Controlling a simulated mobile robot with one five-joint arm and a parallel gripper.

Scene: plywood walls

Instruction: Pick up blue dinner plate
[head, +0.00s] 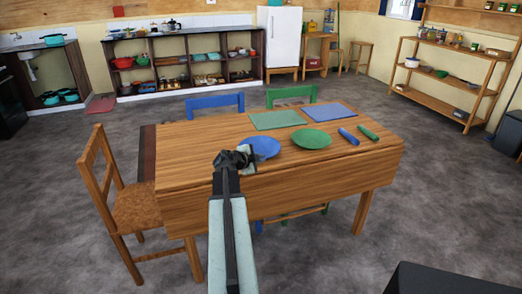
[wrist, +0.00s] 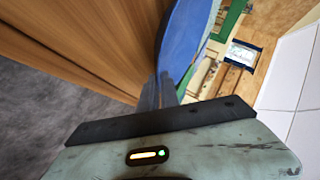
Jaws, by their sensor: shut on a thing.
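The blue dinner plate (head: 263,147) is at the near middle of the wooden table (head: 190,150). My gripper (head: 236,158) reaches over the table's near edge to the plate's left rim. In the wrist view, the blue plate (wrist: 181,40) stands edge-on at the fingertips, and my gripper (wrist: 168,92) is shut on its rim. The head view does not show clearly whether the plate is clear of the tabletop. My gripper hides part of the plate's left side in the head view.
A green plate (head: 312,138) lies just right of the blue one. Blue and green rolled items (head: 348,136) lie further right. Green and blue placemats (head: 275,119) lie behind. A wooden chair (head: 125,200) stands at the left, with blue (head: 215,103) and green (head: 291,95) chairs behind.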

